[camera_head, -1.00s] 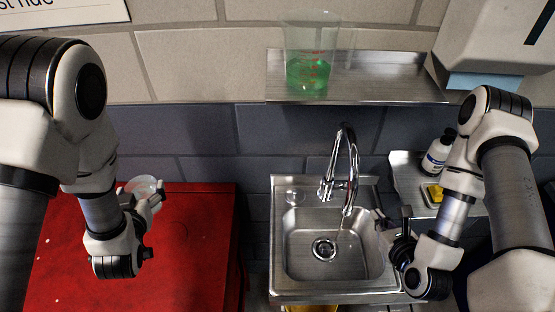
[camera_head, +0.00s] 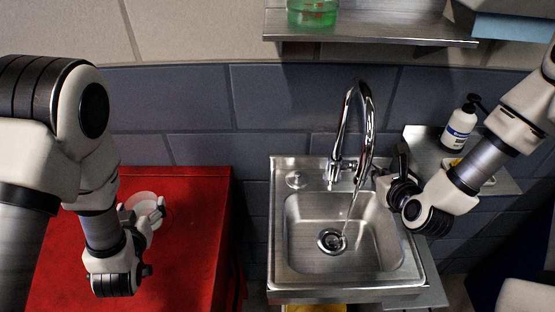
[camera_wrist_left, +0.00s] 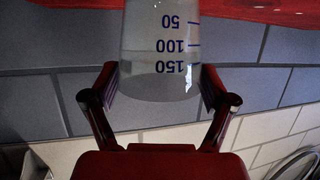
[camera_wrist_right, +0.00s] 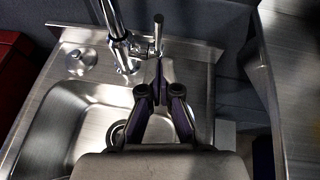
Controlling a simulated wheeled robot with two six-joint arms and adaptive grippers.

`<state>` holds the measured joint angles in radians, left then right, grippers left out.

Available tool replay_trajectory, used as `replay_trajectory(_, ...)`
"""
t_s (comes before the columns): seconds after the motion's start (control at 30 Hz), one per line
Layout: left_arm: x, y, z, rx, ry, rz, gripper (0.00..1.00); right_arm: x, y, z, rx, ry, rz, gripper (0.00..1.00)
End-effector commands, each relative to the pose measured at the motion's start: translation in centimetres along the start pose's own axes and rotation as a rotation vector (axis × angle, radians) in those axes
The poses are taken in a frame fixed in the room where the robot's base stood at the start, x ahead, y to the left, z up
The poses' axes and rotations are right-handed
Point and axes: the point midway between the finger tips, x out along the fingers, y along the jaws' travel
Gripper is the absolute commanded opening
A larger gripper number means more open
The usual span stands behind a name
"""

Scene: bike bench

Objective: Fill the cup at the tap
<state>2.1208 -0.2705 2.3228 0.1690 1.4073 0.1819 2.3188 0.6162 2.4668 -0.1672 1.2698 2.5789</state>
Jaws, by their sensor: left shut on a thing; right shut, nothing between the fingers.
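The cup (camera_wrist_left: 160,60) is clear plastic with dark volume marks, shown upside down in the left wrist view. My left gripper (camera_head: 158,208) is shut on it. In the head view the cup (camera_head: 138,203) is over the red cabinet top, well left of the sink. The chrome tap (camera_head: 361,110) stands at the back of the steel sink (camera_head: 300,235). A thin stream of water (camera_head: 348,215) runs from its spout towards the drain. My right gripper (camera_wrist_right: 160,70) is shut and empty, its fingertips close beside the tap's lever (camera_wrist_right: 158,30). I cannot tell whether they touch.
The red cabinet (camera_head: 195,260) stands left of the sink, with a gap between. A steel shelf (camera_head: 400,30) above holds a beaker (camera_head: 312,14) of green liquid. A white pump bottle (camera_head: 459,128) stands on a side shelf right of the sink. The basin is clear.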

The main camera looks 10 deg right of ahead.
Motion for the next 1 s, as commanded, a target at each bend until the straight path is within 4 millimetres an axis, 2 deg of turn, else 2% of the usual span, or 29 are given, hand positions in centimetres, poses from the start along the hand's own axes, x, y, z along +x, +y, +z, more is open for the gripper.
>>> replay_trajectory(0.03, -0.3, 0.0, -1.0, 0.0, 0.002, 0.0, 0.61, 0.2, 0.0, 1.2, -0.004, -0.002, 0.0, 0.0)
replay_trajectory(0.13, -0.5, 0.0, -1.5, 0.0, 0.001, 0.0, 0.61, 1.0, 0.0, 1.9, -0.003, -0.001, 0.0, 0.0)
replay_trajectory(0.57, -0.6, 0.0, -1.6, 0.0, 0.001, 0.0, 0.6, 1.5, 0.0, 2.1, 0.001, 0.003, 0.001, 0.0)
replay_trajectory(0.67, -0.9, 0.0, -2.5, 0.0, 0.002, 0.0, 0.6, 1.5, -0.1, 2.6, 0.002, 0.032, 0.004, 0.0)
replay_trajectory(0.9, -2.0, 0.0, -5.7, 0.0, 0.001, 0.0, 0.6, 2.1, -0.4, 4.0, 0.028, 0.218, 0.03, 0.0)
replay_trajectory(0.97, -1.7, 0.0, -4.8, 0.0, 0.0, 0.0, 0.6, 2.8, -0.4, 3.8, 0.036, 0.246, 0.035, 0.0)
replay_trajectory(1.0, -1.2, 0.0, -3.3, 0.0, 0.0, 0.0, 0.6, 3.4, -0.5, 3.6, 0.037, 0.245, 0.035, 0.0)
